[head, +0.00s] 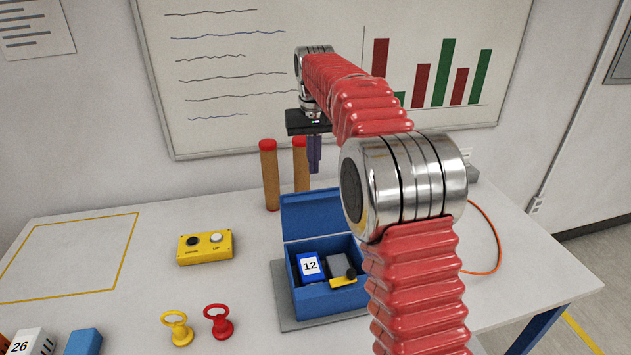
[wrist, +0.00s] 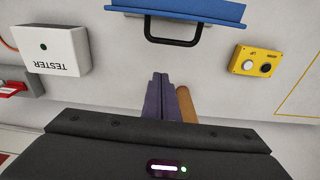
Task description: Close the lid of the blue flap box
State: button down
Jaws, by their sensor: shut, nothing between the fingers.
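The blue flap box (head: 330,300) stands on a grey mat (head: 290,318) with its lid (head: 311,214) open, standing up at the box's back edge. Inside are a blue block marked 12 (head: 310,267), a grey block (head: 341,264) and a yellow piece with a black knob (head: 344,282). My arm hides the box's right part. My gripper (head: 314,168) is shut and empty, pointing down above and behind the lid. In the wrist view the gripper (wrist: 160,78) is apart from the lid (wrist: 190,10) and its black handle (wrist: 174,40).
Two brown posts with red tops (head: 269,175) stand behind the box, one close by my gripper. A yellow button box (head: 205,246) is to the left. A white tester (wrist: 52,50) shows in the wrist view.

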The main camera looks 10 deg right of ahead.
aim_at(316, 209)
jog(key=shift+s+f, duration=1.7)
jog(key=shift+s, duration=0.05)
